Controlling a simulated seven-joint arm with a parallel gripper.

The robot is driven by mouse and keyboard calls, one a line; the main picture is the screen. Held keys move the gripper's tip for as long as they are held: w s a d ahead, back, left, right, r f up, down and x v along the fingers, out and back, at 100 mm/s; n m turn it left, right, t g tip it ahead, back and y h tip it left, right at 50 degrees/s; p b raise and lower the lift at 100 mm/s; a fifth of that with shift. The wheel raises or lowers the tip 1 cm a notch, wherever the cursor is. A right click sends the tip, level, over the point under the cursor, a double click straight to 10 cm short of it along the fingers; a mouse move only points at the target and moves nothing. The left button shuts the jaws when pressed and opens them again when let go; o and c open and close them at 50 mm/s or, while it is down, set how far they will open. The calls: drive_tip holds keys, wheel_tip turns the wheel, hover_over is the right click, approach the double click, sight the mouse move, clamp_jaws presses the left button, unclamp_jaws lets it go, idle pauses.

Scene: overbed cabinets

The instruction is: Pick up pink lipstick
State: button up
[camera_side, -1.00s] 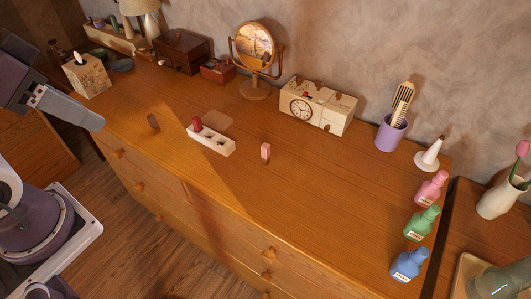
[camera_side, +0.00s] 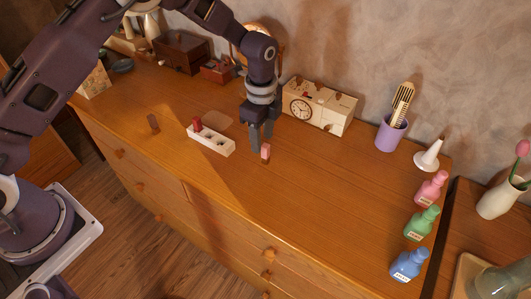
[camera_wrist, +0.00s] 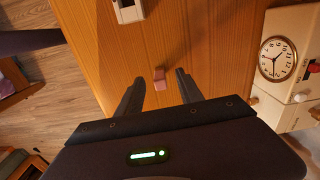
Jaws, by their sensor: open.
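The pink lipstick (camera_side: 265,152) stands upright on the wooden dresser top, to the right of the white holder. It also shows in the wrist view (camera_wrist: 159,76), just beyond and between my fingertips. My gripper (camera_side: 261,148) points down beside the lipstick, its fingers apart and empty; in the wrist view the two fingers (camera_wrist: 160,80) spread on either side of the lipstick's line. Whether a finger touches it, I cannot tell. The white holder (camera_side: 216,145) with a red lipstick (camera_side: 197,124) in it stands to the left.
A cream clock box (camera_side: 322,108) stands behind and right of my gripper; the wrist view shows its clock face (camera_wrist: 277,59) at right. A purple cup (camera_side: 389,133) and several bottles (camera_side: 421,221) line the right side. The front middle of the dresser (camera_side: 300,210) is clear.

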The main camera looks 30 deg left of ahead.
sight(266, 153)
drive_tip(key=f, duration=0.3)
drive_tip(key=d+f, duration=0.1)
drive_tip(key=f, duration=0.2)
drive_tip(key=shift+s+d, duration=0.1)
clamp_jaws()
drive_tip(key=shift+r, duration=0.1)
